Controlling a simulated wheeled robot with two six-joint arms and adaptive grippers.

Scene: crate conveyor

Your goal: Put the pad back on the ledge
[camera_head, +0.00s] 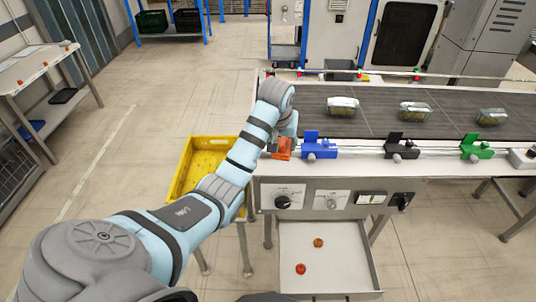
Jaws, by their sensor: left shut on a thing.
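My left arm reaches from the bottom left to the near left corner of the conveyor. Its gripper (289,138) is at the near ledge (358,151), mostly hidden behind my own wrist. It is shut on an orange piece (281,149), which shows just below and left of it. I cannot tell whether this piece is the pad, or whether it touches the ledge. Right of it along the ledge are a blue piece (318,148), a black piece (402,146) and a green piece (475,147). My right gripper is not in view.
Several clear packs, one at the left (342,106), lie on the dark belt (375,124). A yellow crate (181,168) stands left of the conveyor, beside my arm.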

